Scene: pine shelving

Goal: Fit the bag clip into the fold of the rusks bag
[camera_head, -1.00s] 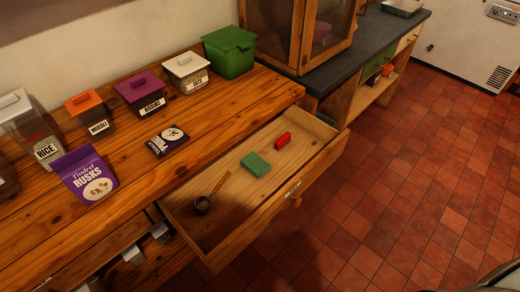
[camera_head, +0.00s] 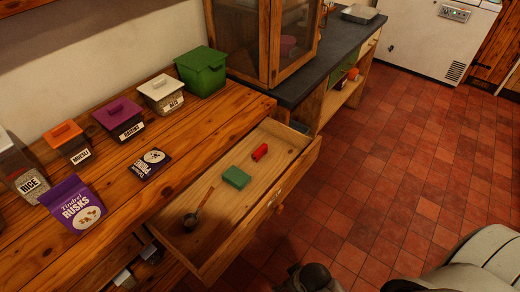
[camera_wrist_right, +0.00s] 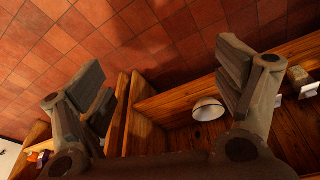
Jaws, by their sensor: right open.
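My left gripper is not in view.
A green block (camera_head: 237,177) and a small dark scoop (camera_head: 190,219) share the drawer. A flat dark packet (camera_head: 151,164) lies on the counter before several lidded containers. A white bowl (camera_wrist_right: 208,109) shows in the wrist view. The tiled floor right of the drawer is largely clear.

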